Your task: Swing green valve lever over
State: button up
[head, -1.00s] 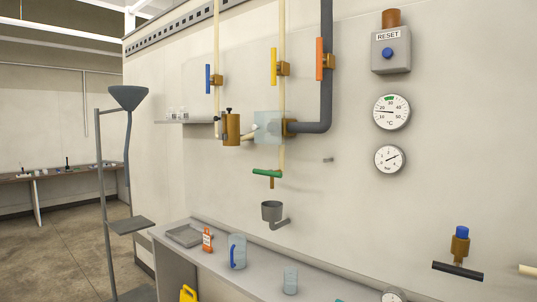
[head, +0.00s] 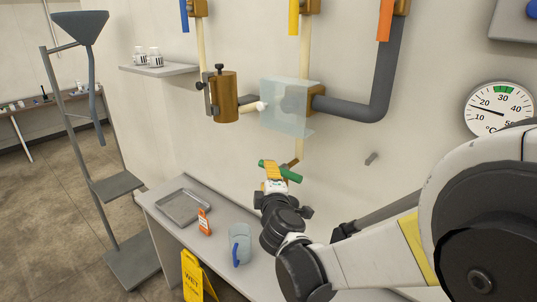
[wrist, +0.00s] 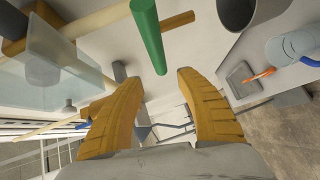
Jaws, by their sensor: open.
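The green valve lever (head: 281,172) is a short bar on a thin pipe on the wall, lying roughly level and slightly tilted in the head view. My gripper (head: 272,168) is at the lever, its yellow fingers overlapping the lever's middle there. In the wrist view my gripper (wrist: 158,80) is open, and the green lever (wrist: 148,35) runs down toward the gap between the fingertips. The lever's end shows near the gap; I cannot tell whether a finger touches it. The fingers hide part of the lever in the head view.
A clear guard plate (head: 288,106) and brass cylinder (head: 226,97) stick out above and left. A thick grey pipe (head: 350,110) runs above. A yellow wet-floor sign (head: 193,277) stands in front.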

jog(key=w, duration=0.5)
jog(key=w+a+f, duration=0.1)
jog(key=w, duration=0.2)
jog(key=shift+w+f, duration=0.1)
jog(key=shift+w, duration=0.05)
grip_shut()
